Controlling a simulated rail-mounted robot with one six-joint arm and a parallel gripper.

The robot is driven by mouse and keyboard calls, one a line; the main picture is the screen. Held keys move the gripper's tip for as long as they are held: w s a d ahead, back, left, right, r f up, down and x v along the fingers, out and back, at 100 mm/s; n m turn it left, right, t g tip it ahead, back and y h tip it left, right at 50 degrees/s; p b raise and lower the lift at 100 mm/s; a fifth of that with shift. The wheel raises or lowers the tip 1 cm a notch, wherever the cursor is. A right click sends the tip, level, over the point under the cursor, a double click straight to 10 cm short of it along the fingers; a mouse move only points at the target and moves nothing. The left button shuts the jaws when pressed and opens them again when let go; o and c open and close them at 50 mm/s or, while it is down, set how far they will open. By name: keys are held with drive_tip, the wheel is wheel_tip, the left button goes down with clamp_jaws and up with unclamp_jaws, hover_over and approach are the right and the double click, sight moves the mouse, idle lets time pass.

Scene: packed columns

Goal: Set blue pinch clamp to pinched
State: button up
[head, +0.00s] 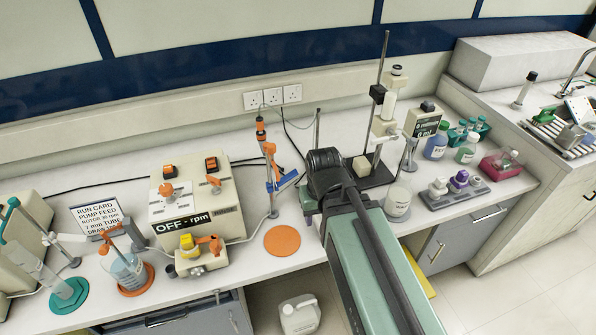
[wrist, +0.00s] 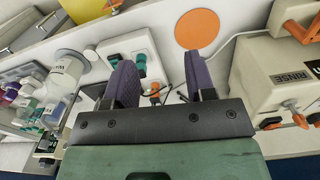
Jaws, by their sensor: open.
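A slim column on a stand (head: 270,150) rises behind the orange disc, with orange fittings near its top. A small blue part beside its lower half (head: 284,181) looks like the blue pinch clamp; whether it is pinched is too small to tell. My gripper (wrist: 158,66) shows in the wrist view with two purple-grey fingers spread apart, open and empty. A small orange and dark fitting (wrist: 154,90) shows between them, but I cannot tell whether it belongs to the clamp. In the head view my arm lies right of the column and hides the fingertips.
An orange disc (head: 282,240) lies in front of the column. The cream pump box (head: 195,200) stands left. A tall rod stand (head: 380,110) and a grey rack with bottles (head: 455,190) are on the right. Thin tubes and cables cross the bench.

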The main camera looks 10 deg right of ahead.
drive_tip(key=shift+r, duration=0.15)
drive_tip(key=shift+c, duration=1.1)
drive_tip(key=w+r+p, duration=0.1)
drive_tip(key=w, duration=0.2)
drive_tip(key=w+r+n+p, duration=0.1)
drive_tip(key=w, duration=0.3)
drive_tip(key=w+r+n+p, duration=0.1)
drive_tip(key=w+r+p, duration=0.1)
drive_tip(key=w, duration=0.1)
drive_tip(key=shift+w+a, duration=0.15)
drive_tip(key=shift+w, duration=0.05)
clamp_jaws()
drive_tip(key=w+r+n+p, duration=0.1)
drive_tip(key=w+n, duration=1.2)
drive_tip(key=n, duration=0.4)
drive_tip(key=shift+w+a+y, duration=0.15)
drive_tip(key=shift+a+y, duration=0.25)
drive_tip(key=shift+a, duration=0.05)
